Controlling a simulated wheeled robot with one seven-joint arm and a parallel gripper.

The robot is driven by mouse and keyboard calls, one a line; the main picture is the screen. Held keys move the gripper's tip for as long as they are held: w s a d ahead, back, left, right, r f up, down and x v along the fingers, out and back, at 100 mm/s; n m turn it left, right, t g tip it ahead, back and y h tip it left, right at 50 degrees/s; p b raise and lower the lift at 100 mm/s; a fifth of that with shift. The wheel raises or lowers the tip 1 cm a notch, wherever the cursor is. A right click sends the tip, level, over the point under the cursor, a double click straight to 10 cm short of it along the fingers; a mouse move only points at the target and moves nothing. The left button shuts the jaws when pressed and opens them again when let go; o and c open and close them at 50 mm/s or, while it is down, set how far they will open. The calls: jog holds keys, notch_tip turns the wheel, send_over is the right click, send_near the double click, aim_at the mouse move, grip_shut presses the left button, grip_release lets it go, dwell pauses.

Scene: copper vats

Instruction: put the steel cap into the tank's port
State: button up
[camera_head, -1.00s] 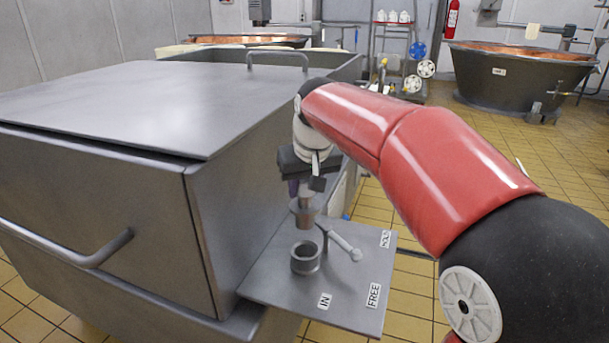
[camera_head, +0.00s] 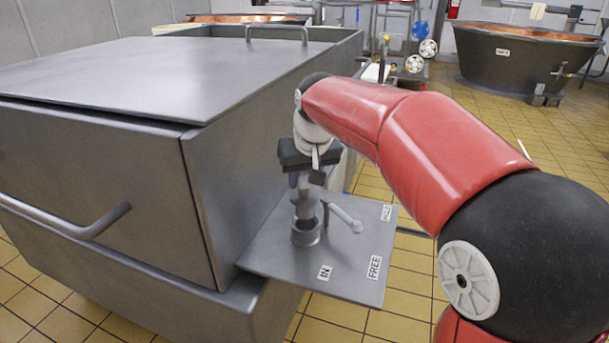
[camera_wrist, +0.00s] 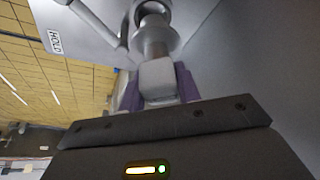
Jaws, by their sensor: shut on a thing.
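My gripper (camera_head: 303,181) is shut on the steel cap (camera_head: 305,207) and points down over the metal shelf at the tank's side. The cap is a small stepped metal piece, seemingly upright. The port (camera_head: 305,236) is a short round collar standing on the shelf. The cap's lower end is at the port's mouth; I cannot tell whether it has entered. In the wrist view the cap (camera_wrist: 155,47) is between purple finger pads, with the port's ring (camera_wrist: 152,10) just beyond it. The grey tank (camera_head: 230,190) fills the left.
A lever handle (camera_head: 346,217) sits on the shelf right beside the port. The shelf (camera_head: 285,268) carries labels IN, FREE and HOLD and has free room in front. A copper-lined vat (camera_head: 515,65) stands far off at the right.

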aim_at(306, 196)
jog(key=shift+f, duration=0.1)
dwell(0.5)
jog(key=shift+f+b, duration=1.8)
jog(key=shift+f, duration=0.6)
jog(key=shift+f+b, duration=0.4)
jog(key=shift+f, duration=0.2)
jog(key=o, duration=1.2)
jog(key=shift+c, duration=0.2)
